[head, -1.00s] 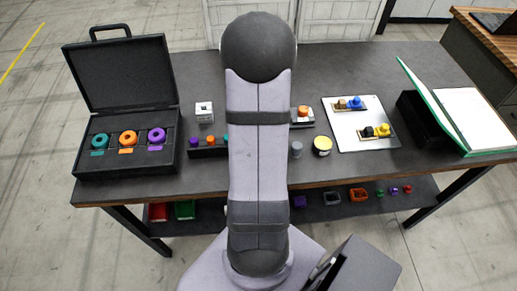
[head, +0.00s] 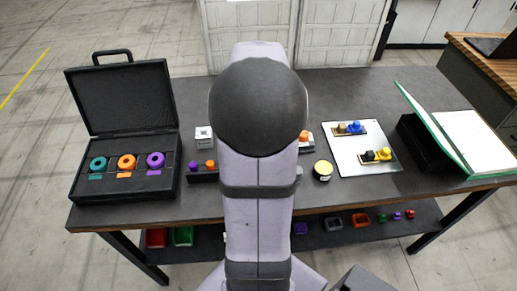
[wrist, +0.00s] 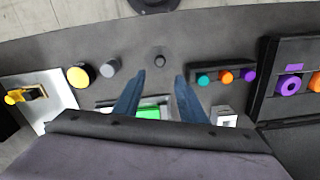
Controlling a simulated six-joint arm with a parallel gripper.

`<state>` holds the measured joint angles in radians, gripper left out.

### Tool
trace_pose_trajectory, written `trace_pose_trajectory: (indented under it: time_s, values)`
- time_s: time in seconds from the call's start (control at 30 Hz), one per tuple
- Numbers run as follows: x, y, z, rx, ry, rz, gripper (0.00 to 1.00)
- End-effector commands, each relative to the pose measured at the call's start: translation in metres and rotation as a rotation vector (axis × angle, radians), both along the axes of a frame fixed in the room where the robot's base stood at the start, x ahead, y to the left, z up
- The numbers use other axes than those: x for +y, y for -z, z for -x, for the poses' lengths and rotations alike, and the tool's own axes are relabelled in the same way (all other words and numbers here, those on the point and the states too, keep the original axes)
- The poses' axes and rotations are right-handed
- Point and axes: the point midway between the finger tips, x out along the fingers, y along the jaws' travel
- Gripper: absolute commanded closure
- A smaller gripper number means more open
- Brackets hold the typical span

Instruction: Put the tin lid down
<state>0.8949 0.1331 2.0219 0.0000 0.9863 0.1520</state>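A round tin with a yellow top (head: 322,171) stands on the table right of my arm in the head view. It shows at the left in the wrist view (wrist: 78,76); I take its yellow top for the lid, and cannot tell whether the lid is separate. My gripper (wrist: 158,80) has its two dark blue fingers spread in the wrist view, with nothing seen held between them. It is apart from the tin, to its right in that view. My arm hides the gripper in the head view.
A grey cylinder (wrist: 110,67) and a small dark knob (wrist: 159,61) stand near the tin. A rack of coloured knobs (wrist: 223,76), an open black case (head: 125,185), a white cube (head: 204,137) and a light plate (head: 350,155) surround them. A green-white binder (head: 460,130) stands at right.

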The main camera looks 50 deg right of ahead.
Motion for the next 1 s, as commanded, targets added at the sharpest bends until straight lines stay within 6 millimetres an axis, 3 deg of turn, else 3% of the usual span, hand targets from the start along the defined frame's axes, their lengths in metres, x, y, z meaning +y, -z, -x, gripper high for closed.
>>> trace_pose_trajectory:
  time_s: [0.37,0.53,0.67,0.8,1.0]
  values:
    - [0.001,-0.009,0.0,0.001,-0.002,-0.001,0.63]
    - [0.02,-0.005,-0.011,0.0,-0.07,0.0,0.63]
    - [0.06,0.004,-0.027,0.001,-0.211,-0.001,0.63]
    - [0.122,0.018,-0.04,0.002,-0.429,0.0,0.63]
    - [0.206,0.039,-0.033,0.002,-0.749,0.0,0.63]
